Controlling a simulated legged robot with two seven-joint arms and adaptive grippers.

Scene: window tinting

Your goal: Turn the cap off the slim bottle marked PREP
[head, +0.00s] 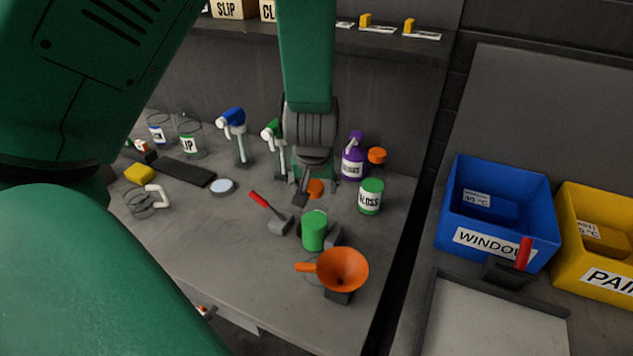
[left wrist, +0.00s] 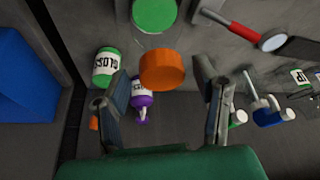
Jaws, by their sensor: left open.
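An orange cap (head: 315,188) shows under my left gripper (head: 313,190) in the head view. In the left wrist view the orange cap (left wrist: 163,72) lies between the two spread fingers of my left gripper (left wrist: 162,82), with gaps at both sides. The bottle body below it is hidden, and I cannot read a PREP label. A second orange cap (head: 377,155) stands behind the GLOSS bottle (head: 370,197). My left gripper is open and holds nothing. My right gripper is not in view.
A green-topped container (head: 314,232) and an orange funnel (head: 342,268) stand in front. A purple spray bottle (head: 352,162) is close at the right. A red-handled tool (head: 270,212) lies to the left. A blue WINDOW bin (head: 497,212) is farther right.

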